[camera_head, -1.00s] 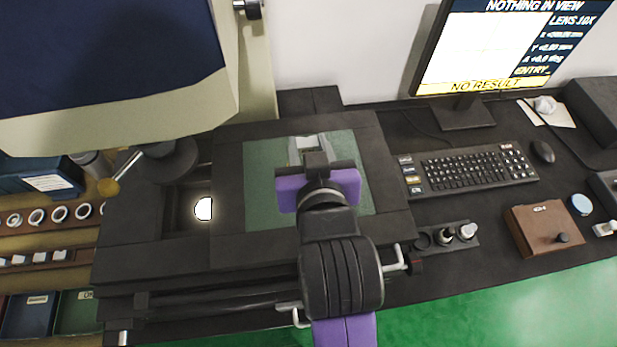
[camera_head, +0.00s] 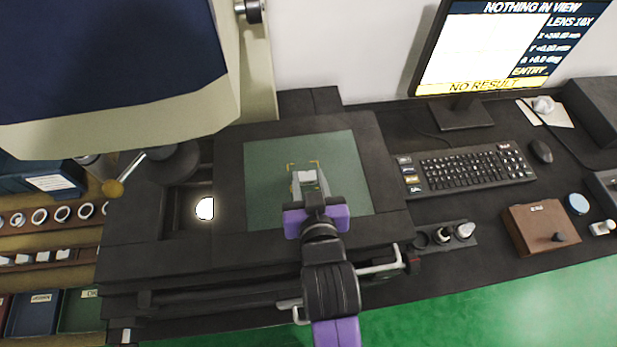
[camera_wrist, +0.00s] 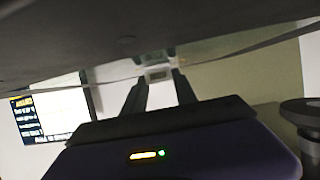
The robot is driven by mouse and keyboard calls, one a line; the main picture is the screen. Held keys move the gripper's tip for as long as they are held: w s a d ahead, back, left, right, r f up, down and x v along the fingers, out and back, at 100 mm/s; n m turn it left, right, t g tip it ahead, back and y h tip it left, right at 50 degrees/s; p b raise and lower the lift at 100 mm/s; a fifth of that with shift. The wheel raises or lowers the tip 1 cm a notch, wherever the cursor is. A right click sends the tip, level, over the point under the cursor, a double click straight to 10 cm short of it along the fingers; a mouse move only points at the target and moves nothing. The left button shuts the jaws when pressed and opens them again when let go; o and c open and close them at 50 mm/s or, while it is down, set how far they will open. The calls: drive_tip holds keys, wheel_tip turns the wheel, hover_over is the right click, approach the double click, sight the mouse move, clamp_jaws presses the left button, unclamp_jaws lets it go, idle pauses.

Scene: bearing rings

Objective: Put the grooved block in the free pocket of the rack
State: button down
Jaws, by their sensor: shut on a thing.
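My gripper (camera_head: 309,184) is over the green glass stage plate (camera_head: 265,165), shut on a small pale grey block, the grooved block (camera_head: 308,177). In the wrist view the block (camera_wrist: 158,73) shows between the far ends of the two dark fingers; its groove is too small to make out. I cannot tell its height above the plate. The rack (camera_head: 28,264), a brown strip holding several small pale blocks, is at the far left in the head view. I cannot make out its free pocket.
A ring rack (camera_head: 28,226) lies behind the block rack, with blue (camera_head: 35,313) and green (camera_head: 80,311) trays in front. The measuring machine's large head (camera_head: 120,110) overhangs the upper left. A keyboard (camera_head: 465,170), monitor (camera_head: 500,50) and brown box (camera_head: 540,228) stand right.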

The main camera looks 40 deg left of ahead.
drive_tip(key=shift+f, duration=0.15)
drive_tip(key=c, duration=1)
unclamp_jaws()
drive_tip(key=shift+o, duration=0.2)
drive_tip(key=shift+f+b, duration=0.1)
drive_tip(key=shift+b, duration=0.2)
